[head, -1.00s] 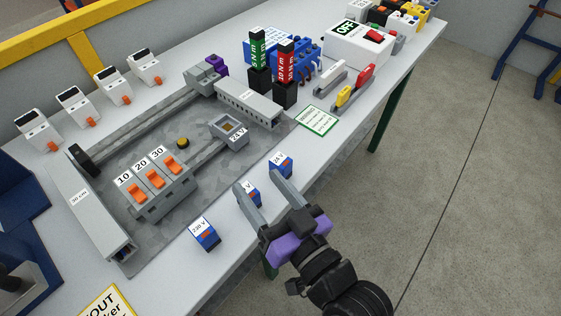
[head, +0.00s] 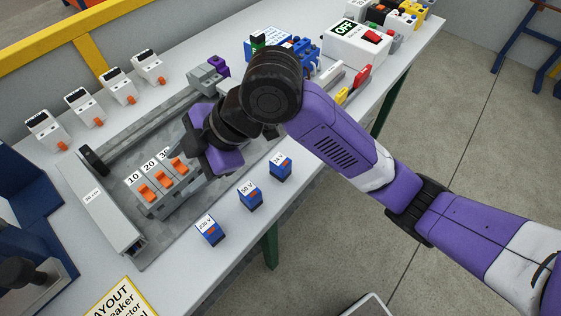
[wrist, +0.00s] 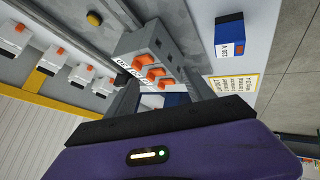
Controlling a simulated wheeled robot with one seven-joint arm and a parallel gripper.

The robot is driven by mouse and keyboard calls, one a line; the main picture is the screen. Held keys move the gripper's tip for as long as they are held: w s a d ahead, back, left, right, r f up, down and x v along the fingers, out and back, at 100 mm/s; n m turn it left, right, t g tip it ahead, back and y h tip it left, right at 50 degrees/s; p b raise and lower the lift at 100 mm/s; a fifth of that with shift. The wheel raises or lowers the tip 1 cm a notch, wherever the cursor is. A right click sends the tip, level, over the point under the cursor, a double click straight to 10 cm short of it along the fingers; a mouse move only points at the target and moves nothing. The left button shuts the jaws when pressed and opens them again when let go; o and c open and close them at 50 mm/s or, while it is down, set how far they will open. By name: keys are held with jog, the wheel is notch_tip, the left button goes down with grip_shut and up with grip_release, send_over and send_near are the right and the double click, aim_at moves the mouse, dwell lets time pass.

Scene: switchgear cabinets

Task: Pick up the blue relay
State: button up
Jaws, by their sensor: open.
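Three blue relays with white labels stand on the pale bench top, in front of the grey panel: 230 V (head: 210,233), 50 V (head: 250,196) and 24 V (head: 280,166). In the wrist view the 230 V relay (wrist: 229,35) is at the upper right, outside the jaws. My gripper (head: 216,160) is above the panel, behind the relays and beside the breaker block. Its fingertips are mostly hidden by my wrist in the head view. In the wrist view its two grey fingers (wrist: 158,78) are apart, with nothing held between them.
The breaker block with orange switches (head: 162,188) is close to my gripper. A grey duct (head: 98,205) lies at the panel's left. White devices (head: 115,86) line the back. A yellow-edged sign (head: 121,300) lies at the front. A white OFF box (head: 355,43) stands far right.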

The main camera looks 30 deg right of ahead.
jog(key=s+d+f+n+g+h, duration=0.2)
jog(key=d+h, duration=0.2)
jog(key=d, duration=0.4)
jog(key=n+g+h+p, duration=0.1)
jog(key=g+h, duration=0.1)
jog(key=h, duration=0.1)
send_over(280, 160)
jog(key=shift+s+a, duration=0.2)
jog(key=shift+s, duration=0.2)
jog(key=shift+s+d+f, duration=0.1)
jog(key=shift+d+f, duration=0.15)
jog(key=shift+f, duration=0.35)
jog(key=f, duration=0.4)
jog(key=w+f+p, duration=0.1)
jog(key=f, duration=0.1)
jog(key=shift+f, duration=0.3)
jog(key=shift+c, duration=0.2)
grip_shut()
